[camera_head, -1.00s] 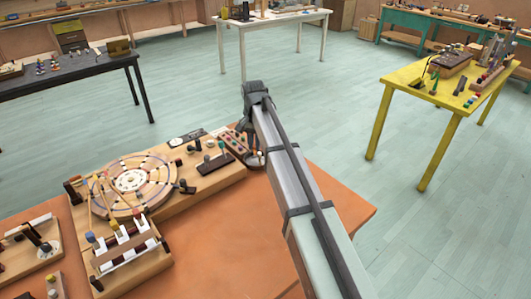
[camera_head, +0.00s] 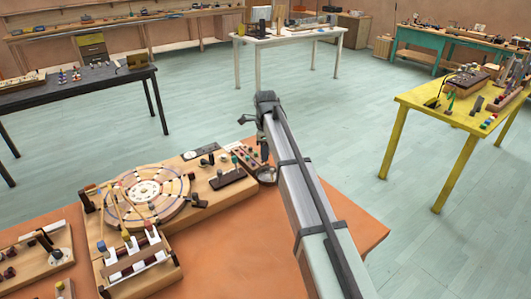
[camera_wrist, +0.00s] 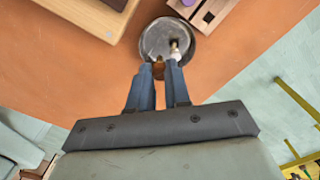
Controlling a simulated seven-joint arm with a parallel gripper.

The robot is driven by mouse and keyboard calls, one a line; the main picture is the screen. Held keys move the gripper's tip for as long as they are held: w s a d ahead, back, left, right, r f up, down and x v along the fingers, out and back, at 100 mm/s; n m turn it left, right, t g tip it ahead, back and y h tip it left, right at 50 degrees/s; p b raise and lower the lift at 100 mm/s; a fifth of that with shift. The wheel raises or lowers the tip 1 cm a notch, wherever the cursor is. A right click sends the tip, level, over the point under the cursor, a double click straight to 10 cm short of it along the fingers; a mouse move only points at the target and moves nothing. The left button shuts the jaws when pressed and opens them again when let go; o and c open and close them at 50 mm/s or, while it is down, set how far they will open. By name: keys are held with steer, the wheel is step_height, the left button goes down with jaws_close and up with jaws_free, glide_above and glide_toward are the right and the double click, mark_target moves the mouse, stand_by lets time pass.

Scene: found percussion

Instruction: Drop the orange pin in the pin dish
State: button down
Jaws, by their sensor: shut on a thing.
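The pin dish (camera_wrist: 153,42) is a small, round, dark grey dish on the orange bench top. It also shows in the head view (camera_head: 267,176), beside my arm. My gripper (camera_wrist: 158,68) is at the near rim of the dish in the wrist view, its two blue-grey fingers close together. A small orange-brown piece, seemingly the orange pin (camera_wrist: 158,69), shows between the fingertips; most of it is hidden. A pale pin-like piece (camera_wrist: 175,51) shows within the dish outline, right of the fingertips. I cannot tell the height of the held pin above the dish.
A wooden board (camera_wrist: 84,16) lies left of the dish in the wrist view, and a slotted wooden block (camera_wrist: 208,13) touches or overlaps its upper right. In the head view, a wooden base with a round dial (camera_head: 148,192) stands left.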

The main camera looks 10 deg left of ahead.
steer(key=shift+m, duration=1.1)
steer(key=shift+f, duration=0.1)
steer(key=shift+f, duration=2.4)
steer(key=c, duration=1)
jaws_free()
step_height(320, 180, up, 14)
